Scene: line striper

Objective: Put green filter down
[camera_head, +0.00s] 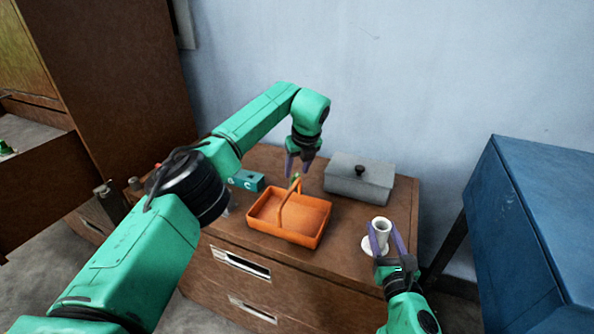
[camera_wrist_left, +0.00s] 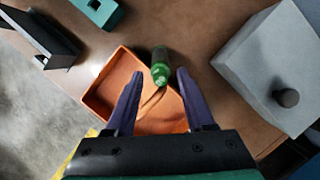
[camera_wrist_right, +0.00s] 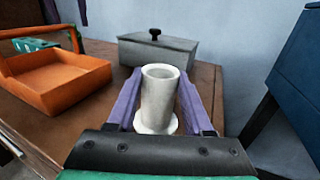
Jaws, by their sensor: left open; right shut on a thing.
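The green filter (camera_wrist_left: 160,66) is a small green cylinder in the left wrist view, between and just beyond the fingertips of my left gripper. In the head view only a little of the green filter (camera_head: 294,178) shows, near the handle of the orange basket (camera_head: 312,222). I cannot tell whether it rests in the basket or behind its rim. My left gripper (camera_head: 300,168) is open and points down above the basket's back side. My right gripper (camera_head: 388,240) is shut on a white flared cup (camera_wrist_right: 159,100), upright with a round base.
A grey lidded box (camera_head: 358,182) with a dark knob stands behind the basket on the brown cabinet (camera_head: 345,262). A teal block (camera_head: 247,181) lies left of the basket. A blue cabinet (camera_head: 540,225) stands at the right. Cabinet top is bare between basket and cup.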

